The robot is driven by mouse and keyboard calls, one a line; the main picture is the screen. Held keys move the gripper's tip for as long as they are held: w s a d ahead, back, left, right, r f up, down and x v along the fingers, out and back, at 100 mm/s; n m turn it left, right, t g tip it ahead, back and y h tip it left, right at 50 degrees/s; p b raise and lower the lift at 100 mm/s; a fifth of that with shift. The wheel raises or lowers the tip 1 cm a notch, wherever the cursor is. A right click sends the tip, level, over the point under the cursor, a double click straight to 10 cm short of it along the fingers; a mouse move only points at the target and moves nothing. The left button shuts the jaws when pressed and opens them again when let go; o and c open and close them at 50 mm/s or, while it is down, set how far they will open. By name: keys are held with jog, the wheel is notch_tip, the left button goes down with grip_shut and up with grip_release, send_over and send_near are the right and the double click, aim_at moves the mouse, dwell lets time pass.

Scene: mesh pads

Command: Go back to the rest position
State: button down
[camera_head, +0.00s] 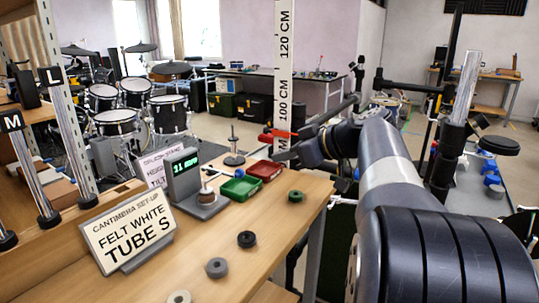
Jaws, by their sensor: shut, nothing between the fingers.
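My arm reaches from the lower right up toward the middle of the picture. My gripper (284,149) is at its far end, small and dark, in front of the white height scale (284,60) near its 100 CM mark. It is shut with nothing in it. It hangs above the far right part of the wooden table (262,229), beyond the red tray. I cannot tell whether it touches the scale.
On the table are a green tray (240,188), a red tray (264,170), a display device (184,175), a sign (128,232) and several ring pads, including a green one (295,196) and a black one (247,239). Labelled tubes (70,135) stand left. A drum kit (117,121) stands behind.

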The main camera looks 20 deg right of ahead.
jog(key=shift+s+d+r, duration=0.15)
jog(key=shift+s+d, duration=0.1)
jog(key=shift+s, duration=0.1)
